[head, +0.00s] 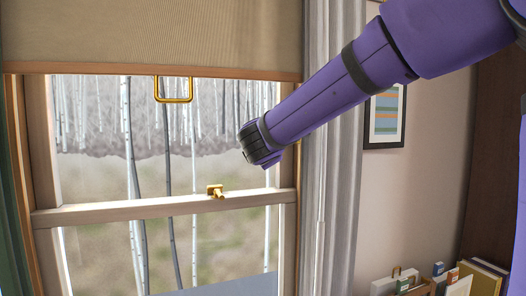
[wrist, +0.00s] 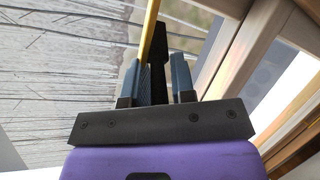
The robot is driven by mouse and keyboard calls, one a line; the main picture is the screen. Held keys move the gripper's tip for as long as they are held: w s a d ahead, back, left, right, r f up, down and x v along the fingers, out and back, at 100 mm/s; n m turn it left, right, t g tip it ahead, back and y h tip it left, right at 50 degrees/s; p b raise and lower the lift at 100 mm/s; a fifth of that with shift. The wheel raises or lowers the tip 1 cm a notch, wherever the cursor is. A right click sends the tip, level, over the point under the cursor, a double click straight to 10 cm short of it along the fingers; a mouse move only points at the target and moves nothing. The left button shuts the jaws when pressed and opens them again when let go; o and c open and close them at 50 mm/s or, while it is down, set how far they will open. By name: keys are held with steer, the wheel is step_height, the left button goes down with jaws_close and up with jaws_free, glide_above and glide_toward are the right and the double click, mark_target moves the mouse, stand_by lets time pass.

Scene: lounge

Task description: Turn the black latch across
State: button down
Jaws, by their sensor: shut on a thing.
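My gripper (wrist: 164,68) shows in the wrist view with its two blue-grey fingers on either side of a narrow black piece, the black latch (wrist: 160,40). The fingers are shut on it, and its upper end stands out past the fingertips. A thin yellow bar (wrist: 150,25) runs up beside the left finger; whether it touches the finger is unclear. In the head view my purple arm reaches to the right part of the window, and the dark end of the wrist hides the fingers and the black latch.
A brass fitting (head: 215,191) sits on the window's middle rail (head: 120,210). A brass loop (head: 173,90) hangs below the blind (head: 150,35). A grey curtain (head: 335,190) and a framed picture (head: 385,118) are right of the window. Books (head: 480,278) stand at lower right.

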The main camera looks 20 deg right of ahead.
steer(key=shift+n+y, duration=0.4)
steer(key=c, duration=1.1)
jaws_free()
steer(key=shift+s, duration=0.15)
steer(key=v, duration=1)
steer(key=shift+s+a, duration=0.1)
steer(key=shift+s, duration=0.2)
